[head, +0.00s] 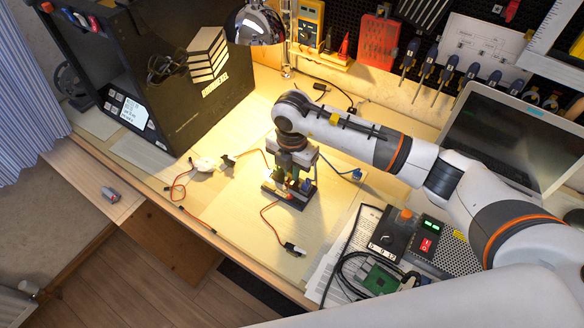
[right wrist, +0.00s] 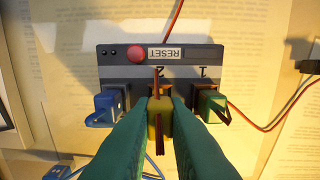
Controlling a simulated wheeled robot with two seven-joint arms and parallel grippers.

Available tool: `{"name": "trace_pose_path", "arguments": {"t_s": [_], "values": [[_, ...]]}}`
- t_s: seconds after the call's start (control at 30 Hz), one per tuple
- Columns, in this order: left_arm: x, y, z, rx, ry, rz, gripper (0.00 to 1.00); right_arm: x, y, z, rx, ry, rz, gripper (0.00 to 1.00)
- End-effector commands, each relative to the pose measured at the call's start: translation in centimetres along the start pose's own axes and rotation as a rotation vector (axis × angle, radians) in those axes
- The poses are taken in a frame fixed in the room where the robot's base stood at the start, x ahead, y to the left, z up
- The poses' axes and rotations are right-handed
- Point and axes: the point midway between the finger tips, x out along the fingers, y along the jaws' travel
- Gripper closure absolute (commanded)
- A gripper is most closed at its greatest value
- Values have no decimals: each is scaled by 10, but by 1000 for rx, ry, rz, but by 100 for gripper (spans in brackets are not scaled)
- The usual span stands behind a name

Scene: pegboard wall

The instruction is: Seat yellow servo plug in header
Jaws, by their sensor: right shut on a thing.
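The header (right wrist: 118,72) is a dark grey block with a red button, a RESET label and numbered slots; in the head view it (head: 271,190) sits on the pale board, partly under my right gripper (head: 292,178). In the right wrist view my right gripper (right wrist: 160,118) has its teal fingers shut on the yellow plug (right wrist: 159,128), in line with the middle slot, marked 2. A blue plug (right wrist: 106,108) is at the left slot and a green plug (right wrist: 211,104) at the right slot. I cannot tell how deep the yellow plug sits. My left gripper is not in view.
Red wires with end pieces lie on the board, one near a white piece (head: 205,163), another ending at a small plug (head: 293,248). A power box (head: 425,240) and green circuit board (head: 379,279) lie right. A laptop (head: 505,135) and black case (head: 180,80) stand farther back.

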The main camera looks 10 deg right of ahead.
Motion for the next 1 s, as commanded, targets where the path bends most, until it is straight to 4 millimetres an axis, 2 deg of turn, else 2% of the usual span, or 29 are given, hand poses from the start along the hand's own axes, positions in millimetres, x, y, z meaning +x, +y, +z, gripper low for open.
{"name": "trace_pose_path", "arguments": {"t_s": [0.57, 1.0], "values": [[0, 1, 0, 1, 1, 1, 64, 0, 0, 0, 0, 0, 0, 100], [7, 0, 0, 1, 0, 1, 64, 10, 0, 0, 0, 0, 0, 100]]}}
